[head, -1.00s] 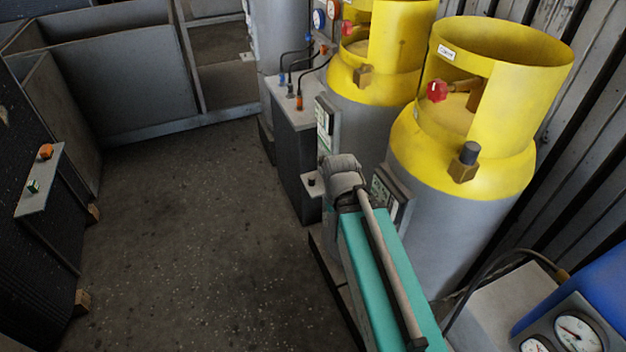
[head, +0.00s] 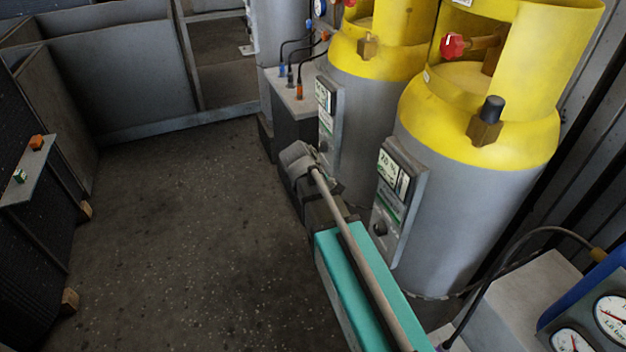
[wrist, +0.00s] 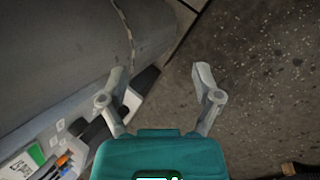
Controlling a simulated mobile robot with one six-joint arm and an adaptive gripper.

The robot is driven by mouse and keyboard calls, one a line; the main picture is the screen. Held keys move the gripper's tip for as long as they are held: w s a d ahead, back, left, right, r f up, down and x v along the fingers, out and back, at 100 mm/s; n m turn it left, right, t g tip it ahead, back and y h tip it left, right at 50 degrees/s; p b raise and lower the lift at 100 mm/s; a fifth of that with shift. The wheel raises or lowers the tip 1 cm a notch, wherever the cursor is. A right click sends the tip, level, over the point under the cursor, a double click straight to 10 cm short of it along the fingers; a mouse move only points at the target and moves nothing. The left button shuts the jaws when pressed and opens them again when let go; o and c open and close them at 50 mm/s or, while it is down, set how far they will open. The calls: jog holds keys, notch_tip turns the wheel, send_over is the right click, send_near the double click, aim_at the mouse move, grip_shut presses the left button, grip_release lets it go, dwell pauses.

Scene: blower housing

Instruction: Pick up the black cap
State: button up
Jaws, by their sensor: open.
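The black cap (head: 493,108) sits upright on a brass-coloured block on the shoulder of the nearer yellow-and-grey cylinder (head: 530,135), right of centre in the head view. My gripper (wrist: 160,78) shows in the wrist view with its two grey fingers spread apart and nothing between them. It faces down towards the floor and a grey surface. My teal arm reaches up from the bottom of the head view, left of and below the cap, and the fingers cannot be made out there. I cannot make out the cap in the wrist view.
A second yellow-and-grey cylinder (head: 375,75) stands behind. A red valve knob (head: 453,45) is above the cap, inside the yellow collar. A display panel (head: 400,200) is on the nearer cylinder's front. Pressure gauges (head: 612,314) are at lower right. The floor (head: 190,220) at left is clear.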

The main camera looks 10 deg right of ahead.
jog(key=w+a+f+n+t+h+b, duration=0.2)
jog(key=w+a+f+n+h+b, duration=0.1)
jog(key=w+a+n+b, duration=0.3)
jog(key=w+a+f+n+t+h+b, duration=0.3)
jog(key=w+a+n+h+b, duration=0.2)
jog(key=w+b, duration=0.6)
jog(key=w+a+n, duration=0.1)
jog(key=a+n, duration=0.1)
jog(key=n, duration=0.1)
jog(key=shift+f+h, duration=0.15)
jog(key=shift+h, duration=0.25)
jog(key=shift+w+d, duration=0.1)
jog(key=b+x, duration=0.2)
jog(key=x, duration=0.6)
jog(key=shift+w+d, duration=0.15)
jog(key=shift+d, duration=0.05)
jog(key=shift+f, duration=0.1)
jog(key=shift+b+x, duration=0.75)
jog(key=shift+x, duration=1.85)
jog(key=shift+f, duration=0.15)
